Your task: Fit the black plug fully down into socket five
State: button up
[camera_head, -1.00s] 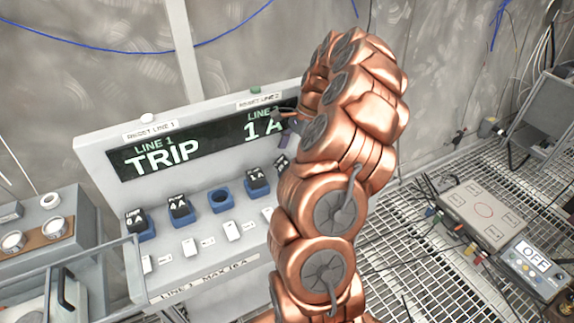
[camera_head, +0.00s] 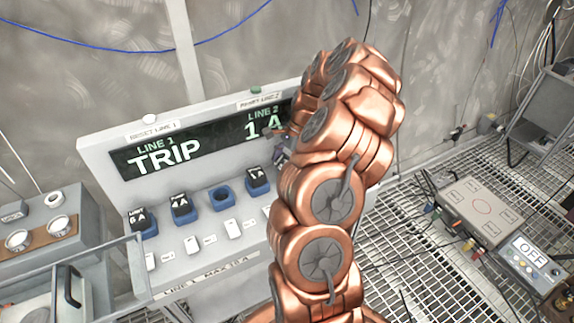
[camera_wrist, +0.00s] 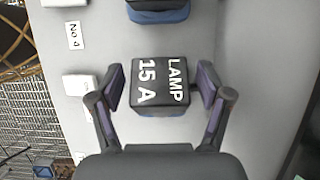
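A black plug marked LAMP 15 A (camera_wrist: 160,88) sits at the middle of the wrist view, with a little of a blue socket (camera_wrist: 146,113) showing under its near edge. I cannot tell how deep it sits. My gripper (camera_wrist: 160,88) is open, one purple-padded finger on each side of the plug, with narrow gaps visible. In the head view my arm hides this plug and the fifth socket. A row of blue sockets runs along the panel: the third socket (camera_head: 222,197) is empty, and black plugs stand in the first (camera_head: 141,219), second (camera_head: 181,207) and fourth (camera_head: 257,180).
The grey panel (camera_head: 98,160) has a display (camera_head: 165,155) reading LINE 1 TRIP and LINE 2 1 A. White switches (camera_head: 191,245) line its front. A neighbouring plug (camera_wrist: 157,8) is at the wrist view's top.

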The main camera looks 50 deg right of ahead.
jog(key=c, duration=1.3)
jog(key=shift+o, duration=0.2)
jog(key=shift+r, duration=0.1)
